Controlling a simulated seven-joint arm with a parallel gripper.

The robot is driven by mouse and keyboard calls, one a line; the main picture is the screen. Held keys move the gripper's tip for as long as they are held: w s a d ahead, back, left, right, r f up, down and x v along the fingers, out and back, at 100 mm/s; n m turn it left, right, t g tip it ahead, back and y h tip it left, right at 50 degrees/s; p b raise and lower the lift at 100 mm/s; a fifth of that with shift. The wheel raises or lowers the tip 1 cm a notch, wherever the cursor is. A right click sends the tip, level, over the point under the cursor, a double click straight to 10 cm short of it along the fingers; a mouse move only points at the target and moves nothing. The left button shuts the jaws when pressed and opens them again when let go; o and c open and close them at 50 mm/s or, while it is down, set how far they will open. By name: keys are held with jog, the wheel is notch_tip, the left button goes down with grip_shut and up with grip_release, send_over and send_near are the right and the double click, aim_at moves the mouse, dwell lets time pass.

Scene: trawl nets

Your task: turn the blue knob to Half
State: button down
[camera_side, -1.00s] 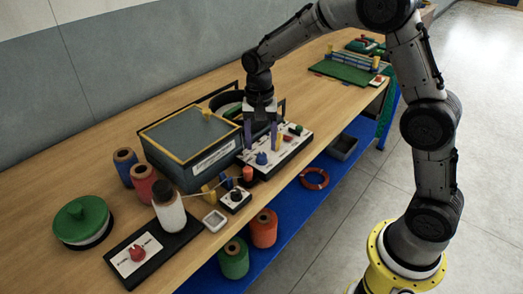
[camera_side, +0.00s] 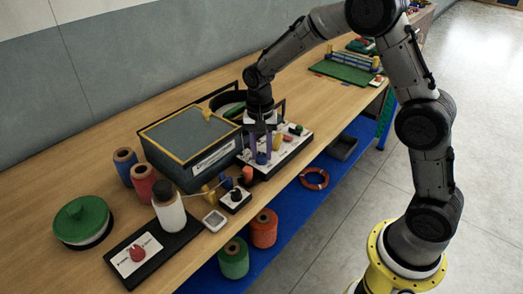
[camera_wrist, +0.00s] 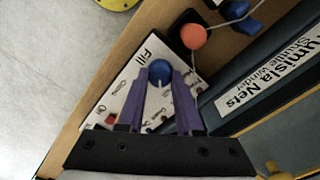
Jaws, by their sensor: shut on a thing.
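The blue knob (camera_wrist: 159,70) sits on a white panel (camera_wrist: 122,84) with printed markings. The word "Fill" is readable beside the knob in the wrist view; I cannot read a "Half" mark, and the knob's pointing direction is not clear. My gripper (camera_wrist: 160,78) has its two purple fingers on either side of the knob, shut on it.
A dark bin with yellow edges (camera_side: 190,142) and a "Shuttle winder" label stands close left of the panel. An orange ball-topped lever (camera_wrist: 193,36) is near the knob. A yellow and a green control share the panel. A white bottle (camera_side: 169,211) and thread spools stand farther left.

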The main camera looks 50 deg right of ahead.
dwell(0.4)
jog(key=n, duration=0.4)
jog(key=shift+n, duration=0.4)
jog(key=n, duration=0.4)
jog(key=shift+r+n, duration=0.1)
jog(key=shift+n, duration=0.2)
jog(key=n, duration=0.4)
jog(key=shift+n, duration=2.3)
jog(key=c, duration=0.6)
grip_release()
